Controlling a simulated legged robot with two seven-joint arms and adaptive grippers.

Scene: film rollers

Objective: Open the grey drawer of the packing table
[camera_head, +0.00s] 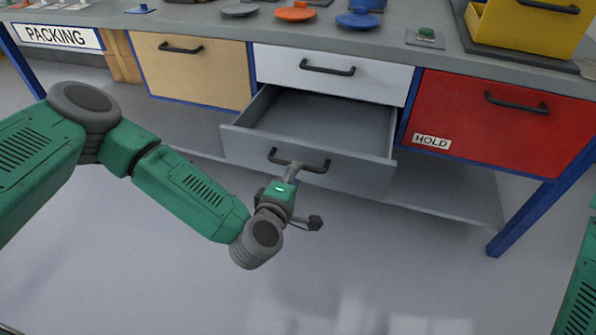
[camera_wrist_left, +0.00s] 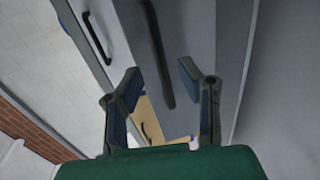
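The grey drawer (camera_head: 345,165) of the packing table stands pulled out below a white drawer, and its empty inside shows. Its dark bar handle (camera_head: 314,168) is on the front panel. My right gripper is out of view.
The packing table (camera_head: 395,42) has a shut white drawer (camera_head: 290,62), a tan drawer (camera_head: 190,80) at left and a red HOLD drawer (camera_head: 490,140) at right. A blue leg (camera_head: 530,215) stands at right. The floor in front is clear.

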